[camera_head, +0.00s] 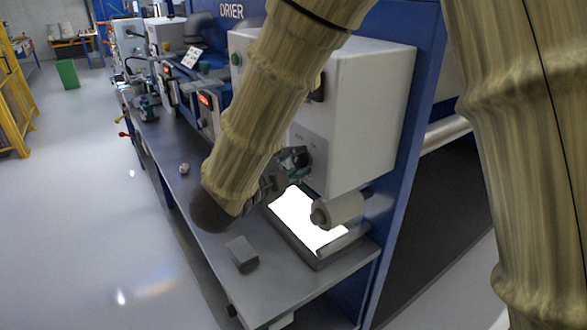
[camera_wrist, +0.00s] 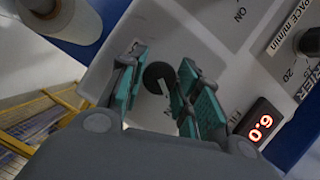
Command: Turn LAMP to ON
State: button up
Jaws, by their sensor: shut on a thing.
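A round black knob (camera_wrist: 158,77) with a pale pointer line is on the light grey panel (camera_wrist: 205,25) in the wrist view. The word "ON" is printed on this panel up and to the right of the knob; no LAMP label is readable. My gripper (camera_wrist: 166,88) has its teal-padded fingers on either side of the knob and is shut on it. In the head view my gripper (camera_head: 292,160) is at the lower front of the white cabinet (camera_head: 365,110), and my arm hides the knob there.
A brightly lit panel (camera_head: 300,215) lies on the bench below the cabinet, with a white roll (camera_head: 340,208) over its right side. A grey block (camera_head: 242,252) stands on the bench front. Open floor lies left.

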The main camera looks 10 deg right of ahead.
dwell(0.4)
jog(key=o, duration=1)
jog(key=v, duration=1.2)
jog(key=shift+d+f, duration=0.1)
